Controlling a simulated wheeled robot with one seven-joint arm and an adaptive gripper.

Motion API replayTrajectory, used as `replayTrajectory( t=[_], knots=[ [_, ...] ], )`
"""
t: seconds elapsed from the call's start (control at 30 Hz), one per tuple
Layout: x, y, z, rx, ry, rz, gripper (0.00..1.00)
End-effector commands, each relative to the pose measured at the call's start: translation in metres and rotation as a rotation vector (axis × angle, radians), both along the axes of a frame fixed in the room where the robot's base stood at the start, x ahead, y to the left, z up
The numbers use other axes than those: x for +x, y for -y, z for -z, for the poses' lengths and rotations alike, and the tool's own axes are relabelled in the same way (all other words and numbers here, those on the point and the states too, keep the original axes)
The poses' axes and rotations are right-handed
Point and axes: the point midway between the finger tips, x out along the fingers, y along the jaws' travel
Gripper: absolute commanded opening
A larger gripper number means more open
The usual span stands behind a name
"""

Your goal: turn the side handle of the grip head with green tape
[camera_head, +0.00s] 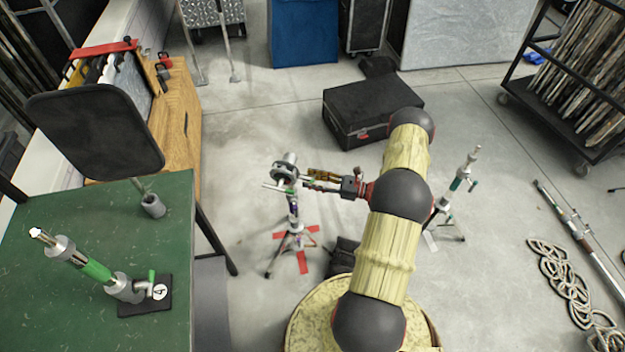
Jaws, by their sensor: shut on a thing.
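A grip head (284,171) sits on top of an upright stand (293,212) in the middle of the floor. Small bits of green show on it. A pale bar or handle sticks out low on its left side. My gripper (308,182) reaches in from the right and is shut at the head's right side, on what looks like its side handle. The fingers hide most of that handle, so its angle cannot be told. Another stand (463,178) with green tape is at the right, partly behind my arm.
A green table (60,290) at the left holds a green-banded metal fitting (95,268) on a black base marked 4. A black case (365,106) lies behind the stands. Red tape marks the floor at the stand's feet. A chain (565,270) lies at the right.

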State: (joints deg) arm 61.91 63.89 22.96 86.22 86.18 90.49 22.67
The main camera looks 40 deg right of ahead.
Motion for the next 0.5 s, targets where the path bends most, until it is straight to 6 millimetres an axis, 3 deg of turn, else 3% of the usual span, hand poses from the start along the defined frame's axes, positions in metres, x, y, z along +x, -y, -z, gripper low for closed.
replayTrajectory(
  t=[0.5],
  knots=[
    [0.0004,0.0006,-0.0013,0.418,-0.251,-0.026,0.19]
  ],
)
